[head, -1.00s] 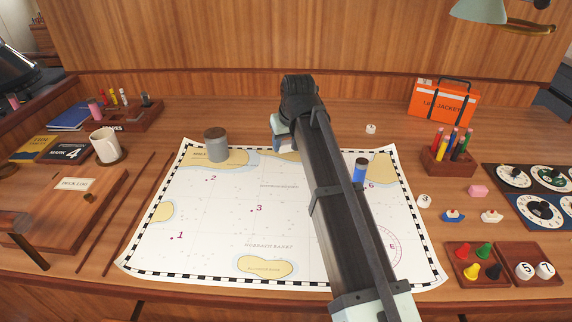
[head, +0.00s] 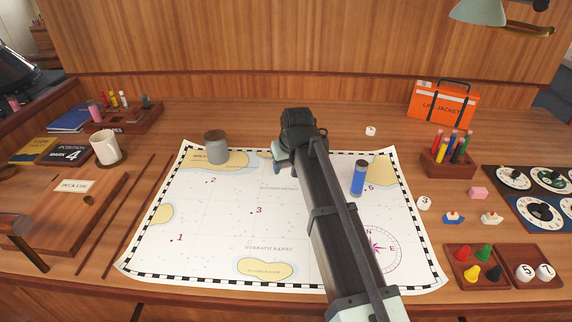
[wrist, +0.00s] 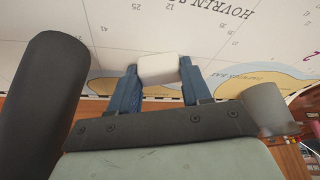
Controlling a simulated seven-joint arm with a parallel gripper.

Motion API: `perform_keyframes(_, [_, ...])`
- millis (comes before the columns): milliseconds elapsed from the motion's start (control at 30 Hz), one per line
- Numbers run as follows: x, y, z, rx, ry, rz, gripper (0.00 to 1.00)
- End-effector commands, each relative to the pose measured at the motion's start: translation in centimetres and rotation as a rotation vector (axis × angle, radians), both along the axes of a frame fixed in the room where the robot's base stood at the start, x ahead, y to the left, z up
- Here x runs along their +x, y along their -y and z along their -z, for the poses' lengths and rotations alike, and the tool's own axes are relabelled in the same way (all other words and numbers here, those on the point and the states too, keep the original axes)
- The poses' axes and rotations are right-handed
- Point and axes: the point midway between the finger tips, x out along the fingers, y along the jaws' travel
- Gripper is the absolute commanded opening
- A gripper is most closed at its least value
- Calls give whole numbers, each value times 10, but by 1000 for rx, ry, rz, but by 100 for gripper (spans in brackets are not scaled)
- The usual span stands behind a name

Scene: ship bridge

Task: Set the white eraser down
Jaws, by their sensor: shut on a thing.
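The white eraser (wrist: 159,66) is a small pale block. In the wrist view it sits between the two blue fingertips of my gripper (wrist: 157,73), which are shut on it. The chart (wrist: 75,18) spreads beyond the eraser; I cannot tell whether the eraser touches it or hangs above. In the head view my arm hides the eraser and most of the gripper, over the upper middle of the chart (head: 215,225).
A grey cylinder (head: 216,149) stands on the chart's upper left, and it also shows in the wrist view (wrist: 264,103). A blue cylinder (head: 357,179) stands right of my arm. The chart's left middle is clear. A pencil holder (head: 447,163) and small pieces lie further right.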

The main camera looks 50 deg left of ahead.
Motion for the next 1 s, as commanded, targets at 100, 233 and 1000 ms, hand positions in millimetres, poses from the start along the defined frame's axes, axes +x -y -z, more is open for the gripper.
perform_keyframes(100, [0,0,2,0,0,0,53])
perform_keyframes(233, [0,0,2,0,0,0,65])
perform_keyframes(1000, [-8,18,-48,2,1,0,74])
